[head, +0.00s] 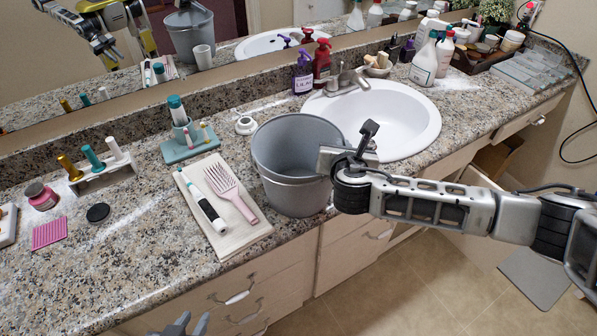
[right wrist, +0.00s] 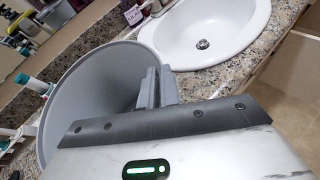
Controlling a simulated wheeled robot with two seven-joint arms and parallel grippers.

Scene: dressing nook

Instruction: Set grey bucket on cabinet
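A grey bucket (head: 290,190) is upright at the front of the granite-topped cabinet (head: 130,262), left of the sink. I cannot tell whether its base touches the top or hangs slightly above it. My right gripper (head: 328,158) reaches in from the right and is shut on the bucket's near right rim. In the right wrist view its fingers (right wrist: 156,88) pinch the rim, and the grey bucket (right wrist: 90,95) opens to the left of them. My left gripper (head: 187,325) shows only its fingertips at the bottom edge, apart and empty, in front of the drawers.
A towel (head: 243,236) with a pink brush (head: 228,187) lies just left of the bucket. The white sink (head: 400,115) is behind right. A teal holder (head: 190,146), a purple pump bottle (head: 302,72) and a small white jar (head: 246,125) stand behind. The counter's front left is bare.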

